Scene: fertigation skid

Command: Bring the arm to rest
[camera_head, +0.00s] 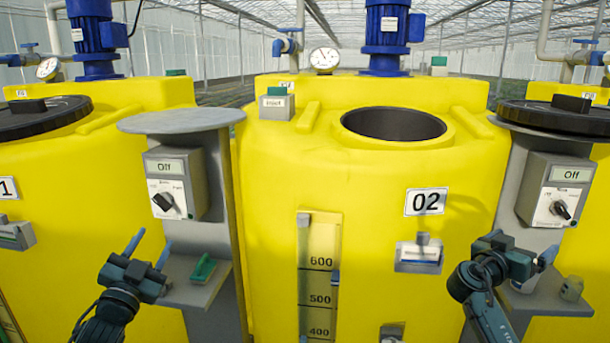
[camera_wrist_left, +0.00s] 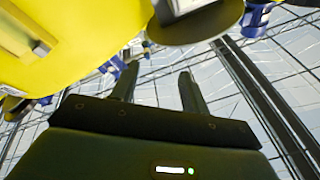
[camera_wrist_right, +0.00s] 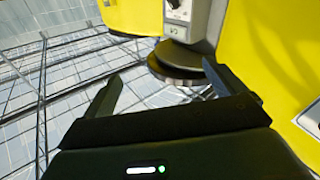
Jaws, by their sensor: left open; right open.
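My left gripper (camera_head: 149,249) is at the lower left of the head view, in front of the left grey control post. Its two fingers are spread and empty; they also show apart in the left wrist view (camera_wrist_left: 157,78). My right gripper (camera_head: 540,264) is at the lower right, in front of the right grey post. Its fingers stand apart with nothing between them in the right wrist view (camera_wrist_right: 162,75). Whether either gripper touches its post cannot be told.
Yellow tank 02 (camera_head: 285,195) stands in the middle, its round opening (camera_head: 394,124) uncovered. The left post carries a switch box (camera_head: 176,183) reading Off and a shelf with a green piece (camera_head: 204,268). The right switch box (camera_head: 556,189) also reads Off. A black lid (camera_head: 40,117) covers the left tank.

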